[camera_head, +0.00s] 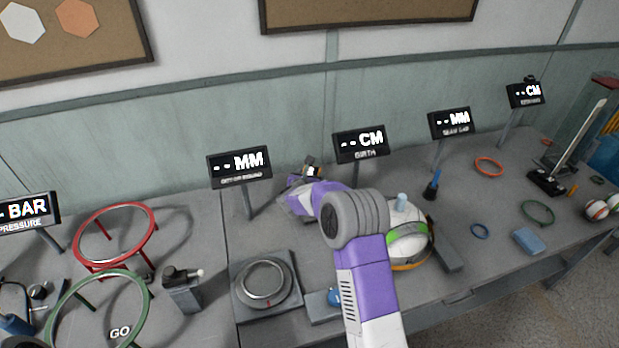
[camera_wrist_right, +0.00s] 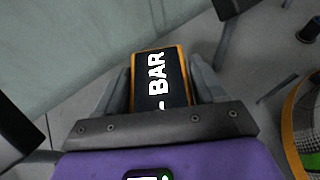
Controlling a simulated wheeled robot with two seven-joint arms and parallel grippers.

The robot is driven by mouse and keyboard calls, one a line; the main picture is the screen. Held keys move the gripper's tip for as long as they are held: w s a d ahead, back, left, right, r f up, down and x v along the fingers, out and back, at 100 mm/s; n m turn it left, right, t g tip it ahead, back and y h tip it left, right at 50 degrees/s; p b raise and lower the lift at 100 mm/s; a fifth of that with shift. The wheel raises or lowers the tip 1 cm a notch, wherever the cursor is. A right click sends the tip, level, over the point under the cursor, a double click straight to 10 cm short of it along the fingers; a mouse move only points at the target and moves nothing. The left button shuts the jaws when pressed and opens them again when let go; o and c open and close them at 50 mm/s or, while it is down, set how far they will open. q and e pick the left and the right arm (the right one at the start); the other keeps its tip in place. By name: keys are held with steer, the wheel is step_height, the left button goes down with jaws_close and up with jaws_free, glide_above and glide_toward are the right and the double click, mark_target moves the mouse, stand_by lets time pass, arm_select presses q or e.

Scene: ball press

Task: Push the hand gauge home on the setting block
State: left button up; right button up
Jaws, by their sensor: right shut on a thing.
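My right gripper (camera_head: 303,182) is beyond the bend of my purple and white arm, near the back of the bench. It is shut on the hand gauge, a dark display with an orange frame that reads BAR (camera_wrist_right: 160,80) in the right wrist view. The gripper's grey fingers (camera_wrist_right: 160,92) lie on both sides of it. My left gripper is out of view.
A white and green ball (camera_head: 408,244) sits right of my arm. A square plate with a metal ring (camera_head: 264,307) lies left of it. A red ring stand (camera_head: 146,212) and a green ring stand (camera_head: 143,285) are farther left. Display posts, including MM (camera_head: 240,166), line the back.

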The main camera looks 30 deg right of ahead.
steer(key=shift+f+b, duration=2.15)
steer(key=shift+f, duration=1.45)
steer(key=shift+a+b, duration=0.1)
steer(key=shift+b, duration=0.4)
steer(key=shift+f+b, duration=2.35)
steer(key=o, duration=1.2)
steer(key=shift+p+v, duration=0.85)
steer(key=shift+v, duration=3)
